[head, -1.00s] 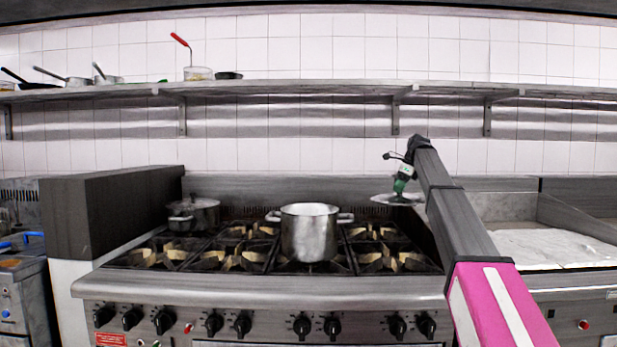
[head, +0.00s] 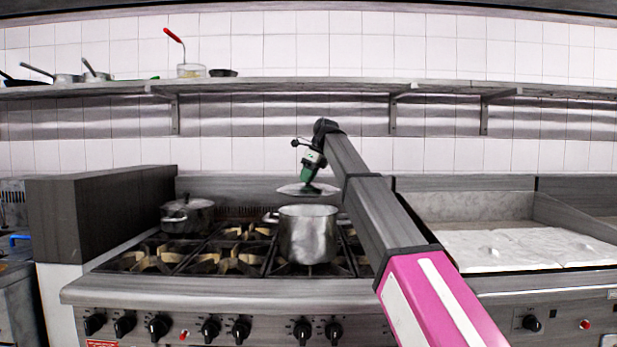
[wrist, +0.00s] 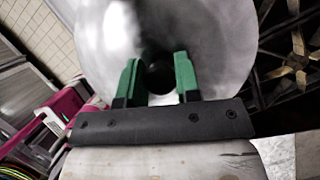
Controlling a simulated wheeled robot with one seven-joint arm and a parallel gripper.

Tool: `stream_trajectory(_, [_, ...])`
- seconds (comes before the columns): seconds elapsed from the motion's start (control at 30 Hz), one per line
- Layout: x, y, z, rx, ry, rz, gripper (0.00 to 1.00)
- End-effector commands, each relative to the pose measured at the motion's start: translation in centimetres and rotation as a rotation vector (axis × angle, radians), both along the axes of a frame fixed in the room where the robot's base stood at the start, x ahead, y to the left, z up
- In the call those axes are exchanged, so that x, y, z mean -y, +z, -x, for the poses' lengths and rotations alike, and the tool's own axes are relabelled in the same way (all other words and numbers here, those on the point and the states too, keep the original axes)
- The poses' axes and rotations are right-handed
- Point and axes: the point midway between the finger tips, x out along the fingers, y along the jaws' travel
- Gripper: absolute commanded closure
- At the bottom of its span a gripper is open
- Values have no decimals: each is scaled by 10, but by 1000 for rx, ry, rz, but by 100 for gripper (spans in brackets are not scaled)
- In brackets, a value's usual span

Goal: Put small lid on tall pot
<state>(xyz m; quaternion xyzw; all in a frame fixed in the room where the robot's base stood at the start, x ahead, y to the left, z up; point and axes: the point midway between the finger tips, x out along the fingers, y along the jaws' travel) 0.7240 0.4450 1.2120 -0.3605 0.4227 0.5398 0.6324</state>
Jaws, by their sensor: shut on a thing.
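The tall pot (head: 307,240) is a silver open-topped pot with side handles, standing upright on the front middle of the stove. The small lid (head: 296,189) is a flat silver disc held level just above the pot's rim, with a visible gap. My gripper (head: 308,184) is above the lid, shut on its knob. In the wrist view my gripper (wrist: 157,80) has its green fingers on either side of the dark knob, and the lid (wrist: 215,35) fills the upper middle. The pot is not clearly visible in the wrist view.
A lidded pot (head: 187,215) stands at the back left of the stove (head: 200,292). A wall shelf (head: 290,84) with pans runs behind. A flat griddle (head: 500,250) is to the right. A dark side panel (head: 100,215) borders the stove's left.

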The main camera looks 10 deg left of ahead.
Motion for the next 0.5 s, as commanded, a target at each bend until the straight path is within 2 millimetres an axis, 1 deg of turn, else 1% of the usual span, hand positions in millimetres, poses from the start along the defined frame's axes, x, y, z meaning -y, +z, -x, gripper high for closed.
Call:
stream_trajectory(0.27, [1, -12, 0, 0, 0, 0, 100])
stream_trajectory(0.5, [1, -33, 0, 0, 0, 0, 100])
